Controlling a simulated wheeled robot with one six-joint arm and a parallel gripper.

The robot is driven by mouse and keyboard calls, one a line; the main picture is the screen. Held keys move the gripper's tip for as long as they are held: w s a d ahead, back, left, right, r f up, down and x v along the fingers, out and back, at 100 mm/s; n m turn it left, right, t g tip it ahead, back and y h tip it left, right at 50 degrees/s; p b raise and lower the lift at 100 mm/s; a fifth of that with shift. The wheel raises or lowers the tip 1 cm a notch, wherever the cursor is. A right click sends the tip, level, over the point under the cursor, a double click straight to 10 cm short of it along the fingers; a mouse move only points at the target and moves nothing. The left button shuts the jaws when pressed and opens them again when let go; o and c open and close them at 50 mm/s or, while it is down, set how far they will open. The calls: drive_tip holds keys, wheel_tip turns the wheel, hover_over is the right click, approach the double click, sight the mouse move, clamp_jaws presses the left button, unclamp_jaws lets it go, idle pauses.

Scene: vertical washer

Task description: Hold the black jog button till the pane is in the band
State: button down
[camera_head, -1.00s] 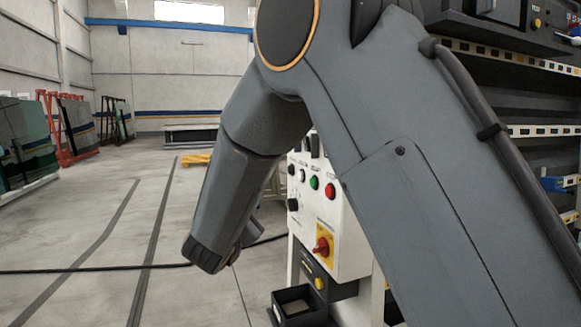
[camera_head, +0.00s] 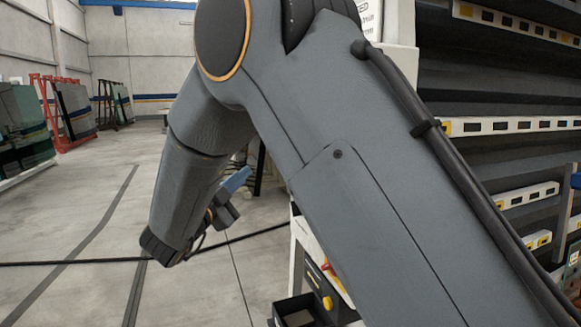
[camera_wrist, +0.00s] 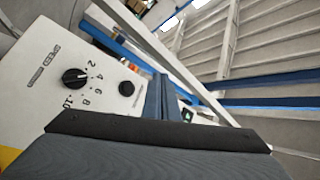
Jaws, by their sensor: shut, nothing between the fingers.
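A round black button (camera_wrist: 126,88) sits on the white control panel (camera_wrist: 35,70) in the wrist view, beside a black speed dial (camera_wrist: 76,77) with printed numbers. My gripper (camera_wrist: 163,85) is shut and empty, its blue-grey fingers just right of the button in the picture; a gap to the panel cannot be judged. In the head view my gripper (camera_head: 240,176) shows beyond my forearm, fingers pointing up and right. My arm hides most of the panel there. I cannot make out the pane being moved or its band.
A dark bin (camera_head: 298,314) stands low beside the panel stand, near a yellow knob (camera_head: 327,303). Dark shelving with white slotted strips (camera_head: 510,125) fills the right. Glass racks (camera_head: 75,110) stand at the far left. A black cable (camera_head: 80,262) crosses the otherwise open floor.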

drive_tip(key=w+d, duration=0.2)
drive_tip(key=d, duration=0.7)
drive_tip(key=shift+w, duration=0.35)
drive_tip(key=shift+d, duration=0.15)
idle(1.9)
drive_tip(key=shift+w+d, duration=0.1)
drive_tip(key=shift+d, duration=0.25)
